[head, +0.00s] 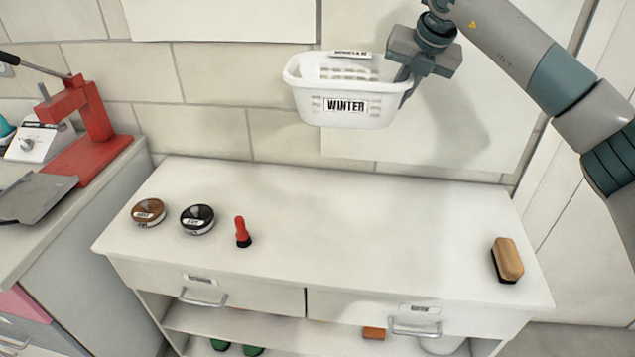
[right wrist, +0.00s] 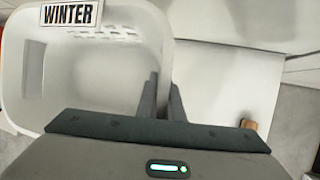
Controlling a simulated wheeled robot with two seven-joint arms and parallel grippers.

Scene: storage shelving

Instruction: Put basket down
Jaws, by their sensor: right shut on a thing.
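A white basket (head: 345,112) with a "WINTER" label hangs in the air above the back of the white cabinet top (head: 330,215). My right gripper (head: 407,90) is shut on the right rim of the basket. In the right wrist view the basket (right wrist: 105,85) fills the left side, and the fingers of my right gripper (right wrist: 163,100) straddle its wall. The basket looks empty and roughly upright. My left gripper is in neither view.
On the cabinet top stand a brown tin (head: 148,212), a black tin (head: 197,219) and a red-handled tool (head: 242,231) at left, and a wooden brush (head: 507,260) at right. The middle is clear. A red press (head: 85,130) stands on the left counter.

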